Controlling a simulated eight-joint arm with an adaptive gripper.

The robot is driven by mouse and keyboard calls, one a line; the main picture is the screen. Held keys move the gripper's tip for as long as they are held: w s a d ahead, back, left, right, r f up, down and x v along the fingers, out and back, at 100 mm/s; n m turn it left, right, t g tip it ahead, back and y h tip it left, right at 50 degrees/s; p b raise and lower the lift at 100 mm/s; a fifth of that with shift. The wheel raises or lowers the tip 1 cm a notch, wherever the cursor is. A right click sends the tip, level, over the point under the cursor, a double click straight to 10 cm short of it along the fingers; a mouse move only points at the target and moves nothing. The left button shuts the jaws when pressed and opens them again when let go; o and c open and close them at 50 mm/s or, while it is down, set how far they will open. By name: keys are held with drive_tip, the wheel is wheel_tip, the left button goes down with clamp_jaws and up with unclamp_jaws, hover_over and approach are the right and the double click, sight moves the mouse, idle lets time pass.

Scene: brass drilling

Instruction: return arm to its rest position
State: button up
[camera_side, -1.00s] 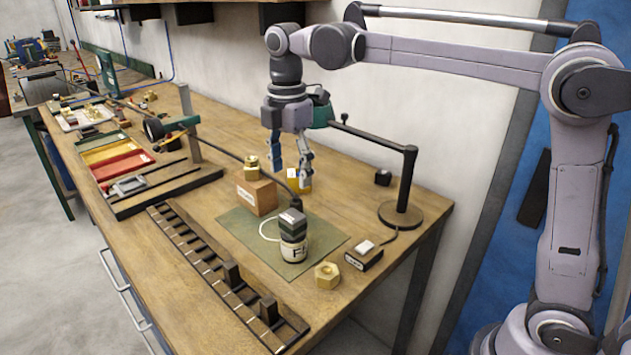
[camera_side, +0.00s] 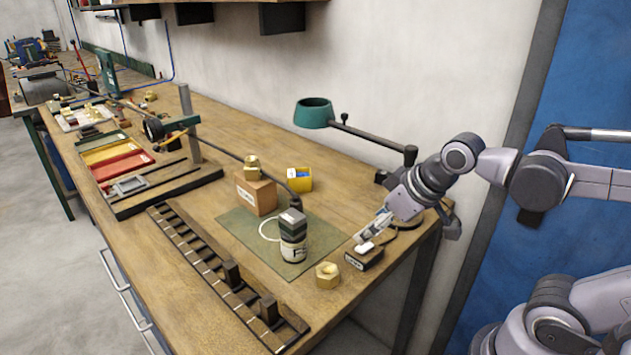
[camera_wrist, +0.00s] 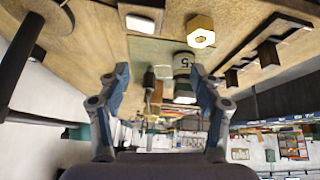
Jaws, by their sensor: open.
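My gripper (camera_side: 374,228) is at the bench's right end in the side view, its fingers in line with the small dark box with a white top (camera_side: 364,255); whether they touch I cannot tell. In the wrist view my gripper (camera_wrist: 160,80) has its two blue-grey fingers spread with nothing held between them. The wrist view is tilted and looks along the bench, with the dark box (camera_wrist: 141,18) and a brass nut (camera_wrist: 201,32) near the top.
The brass nut (camera_side: 327,274), a labelled cylinder (camera_side: 293,238), a cardboard-coloured block (camera_side: 256,194) and a yellow box (camera_side: 299,179) stand on the wooden bench (camera_side: 225,180). A green-shaded lamp (camera_side: 314,113) stands behind, its pole partly hidden by my arm. A slotted dark rail (camera_side: 205,262) lies at the front.

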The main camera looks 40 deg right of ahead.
drive_tip(key=shift+s+d+f+m+t, duration=0.2)
drive_tip(key=shift+s+f+m+t, duration=0.1)
drive_tip(key=shift+s+f+m, duration=0.4)
